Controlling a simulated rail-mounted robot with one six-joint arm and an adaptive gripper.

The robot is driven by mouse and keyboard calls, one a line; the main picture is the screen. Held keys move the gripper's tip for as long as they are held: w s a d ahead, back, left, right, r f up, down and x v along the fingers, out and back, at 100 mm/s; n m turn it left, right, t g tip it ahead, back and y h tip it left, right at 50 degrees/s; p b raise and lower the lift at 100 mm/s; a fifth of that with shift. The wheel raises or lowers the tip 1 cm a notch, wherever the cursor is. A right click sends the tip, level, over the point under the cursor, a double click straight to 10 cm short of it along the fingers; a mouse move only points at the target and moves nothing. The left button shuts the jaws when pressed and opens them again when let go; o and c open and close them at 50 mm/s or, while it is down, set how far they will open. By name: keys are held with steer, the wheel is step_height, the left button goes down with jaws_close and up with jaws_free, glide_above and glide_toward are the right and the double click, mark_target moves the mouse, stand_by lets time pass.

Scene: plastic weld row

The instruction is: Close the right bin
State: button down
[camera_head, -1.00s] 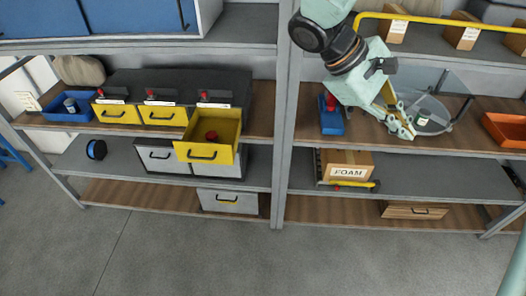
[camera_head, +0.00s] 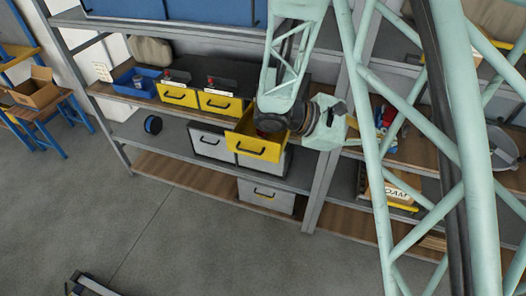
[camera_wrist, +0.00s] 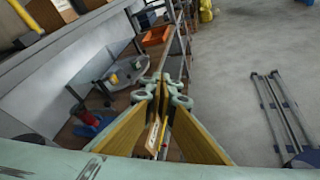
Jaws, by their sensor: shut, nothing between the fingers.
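The right bin is a yellow drawer (camera_head: 258,146) on the middle shelf. It is pulled out past its two neighbours (camera_head: 180,96) (camera_head: 220,104), which are pushed in. My arm covers part of its inside and right side in the head view. My gripper (camera_wrist: 163,92) is shut and empty in the wrist view, pointing along the shelves away from the drawer. In the head view the wrist is just right of the drawer, and the fingertips are hidden or hard to make out behind my column.
Grey bins (camera_head: 208,144) sit under the yellow row. A shelf upright (camera_head: 322,182) stands right of the drawer. An orange tray (camera_wrist: 155,36) and a blue holder (camera_wrist: 92,126) are on the right shelf. The floor in front (camera_head: 200,235) is largely clear.

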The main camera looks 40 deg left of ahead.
mark_target(243, 147)
steer(key=s+a+f+n+t+y+p, duration=0.1)
steer(key=s+a+f+n+t+y, duration=0.2)
steer(key=a, duration=0.5)
steer(key=s+a+f+n+t+y, duration=0.15)
steer(key=a+f+n, duration=0.3)
steer(key=a, duration=0.45)
steer(key=s+a+f+n+t+y+p, duration=0.1)
steer(key=s+a+f+n+t+y, duration=0.2)
steer(key=a, duration=0.5)
steer(key=s+a+f+n+t+y+p, duration=0.1)
steer(key=s+a+f+n+y, duration=0.8)
steer(key=s+a+f, duration=0.5)
steer(key=shift+s+a+f, duration=0.15)
steer(key=shift+s+a, duration=0.8)
steer(key=shift+a, duration=0.2)
steer(key=shift+w+p, duration=0.2)
steer(key=shift+p, duration=0.1)
steer(key=shift+p+x, duration=0.85)
steer(key=shift+x, duration=5.95)
steer(key=shift+w, duration=0.1)
